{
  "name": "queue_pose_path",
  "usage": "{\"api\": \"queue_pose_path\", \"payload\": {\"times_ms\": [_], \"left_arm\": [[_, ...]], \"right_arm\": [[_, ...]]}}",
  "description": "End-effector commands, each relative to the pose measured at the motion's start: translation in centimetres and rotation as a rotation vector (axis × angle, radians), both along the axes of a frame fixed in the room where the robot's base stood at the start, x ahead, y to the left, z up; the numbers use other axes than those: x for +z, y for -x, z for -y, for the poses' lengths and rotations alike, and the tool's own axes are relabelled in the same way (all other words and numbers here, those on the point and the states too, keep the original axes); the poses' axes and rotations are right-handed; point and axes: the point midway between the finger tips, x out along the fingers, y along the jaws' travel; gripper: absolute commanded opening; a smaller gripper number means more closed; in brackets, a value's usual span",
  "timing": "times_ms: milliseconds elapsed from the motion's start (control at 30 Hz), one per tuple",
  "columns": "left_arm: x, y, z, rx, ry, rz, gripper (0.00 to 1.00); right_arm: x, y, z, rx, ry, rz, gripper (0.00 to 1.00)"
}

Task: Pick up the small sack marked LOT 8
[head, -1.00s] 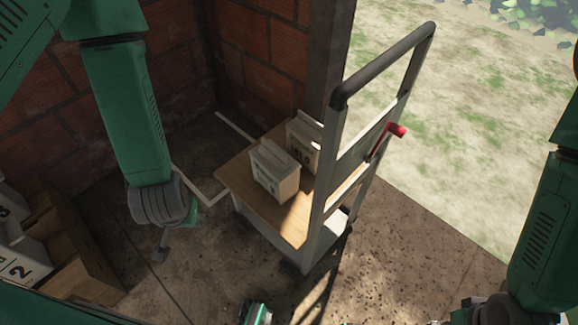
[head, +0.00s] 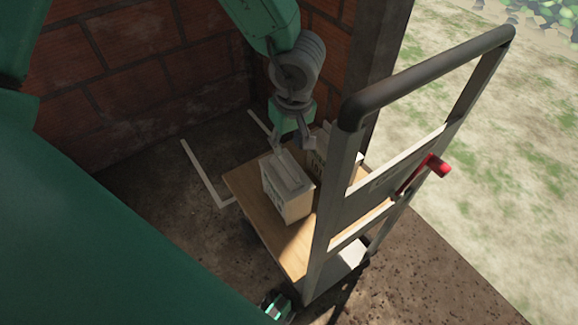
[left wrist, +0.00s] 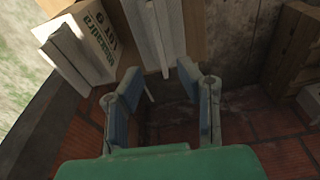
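Two small pale sacks stand upright close together on the wooden deck of a trolley. The front sack (head: 287,188) shows in the head view; its lettering is too small to read. In the left wrist view one sack (left wrist: 98,42) carries printed lettering with LOT and a digit I cannot read surely. The other sack (left wrist: 156,32) lies ahead of the fingers. My left gripper (head: 292,138) is open and empty, just above the sacks; its spread fingers show in the wrist view (left wrist: 160,78).
The trolley (head: 240,187) has a tall metal frame and black-topped handle (head: 430,75) right of the sacks, with a red lever (head: 432,167). A brick wall (head: 140,60) and a post (head: 380,50) stand behind. Wooden crates (left wrist: 300,60) show at the wrist view's right.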

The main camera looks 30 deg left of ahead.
Motion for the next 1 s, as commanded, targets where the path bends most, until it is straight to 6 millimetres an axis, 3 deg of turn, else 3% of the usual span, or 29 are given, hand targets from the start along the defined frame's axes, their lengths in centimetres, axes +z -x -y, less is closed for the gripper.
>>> {"api": "queue_pose_path", "payload": {"times_ms": [33,100,433,700,1000], "left_arm": [[-1.4,0.0,-0.2,-0.001,-0.003,-0.002,0.31],[-2.4,-0.1,-0.3,-0.001,-0.001,-0.001,0.31],[-4.3,-0.3,-0.6,-0.001,-0.001,-0.001,0.31],[-8.2,-0.7,-1.0,-0.001,-0.002,-0.001,0.31],[-8.5,-0.7,-1.1,0.000,-0.001,0.000,0.31]], "right_arm": [[-0.9,0.0,0.0,0.000,0.000,0.000,0.45],[-1.4,0.0,0.0,0.000,0.000,0.000,0.45],[-2.5,0.0,0.0,-0.001,0.000,0.001,0.45],[-5.4,0.0,0.0,-0.001,0.000,0.000,0.45],[-5.4,0.0,0.0,-0.001,0.000,0.001,0.45]]}}
